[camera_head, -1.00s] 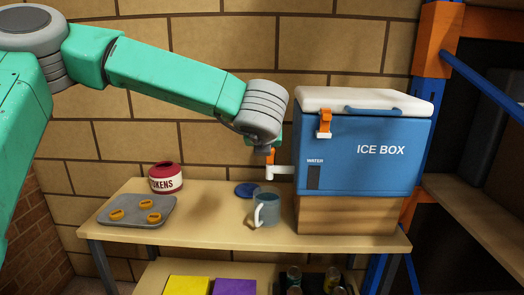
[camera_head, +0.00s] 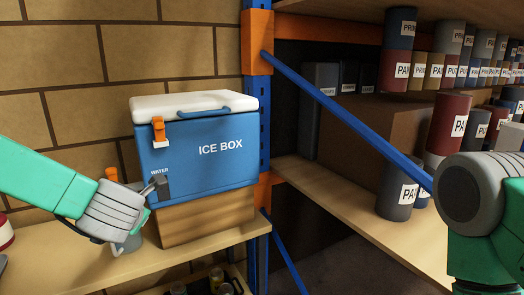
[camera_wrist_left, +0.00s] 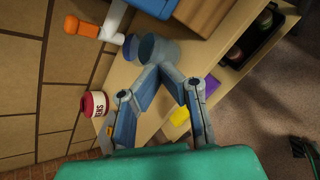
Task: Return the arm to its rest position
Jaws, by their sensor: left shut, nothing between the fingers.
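My left arm comes in from the left in the head view.
The orange-handled tap (camera_wrist_left: 85,28) is close to the mug. A red-and-white tokens pot (camera_wrist_left: 94,104) stands on the wooden table (camera_head: 60,262). A blue diagonal brace (camera_head: 345,115) crosses before shelves of labelled cans at the right.

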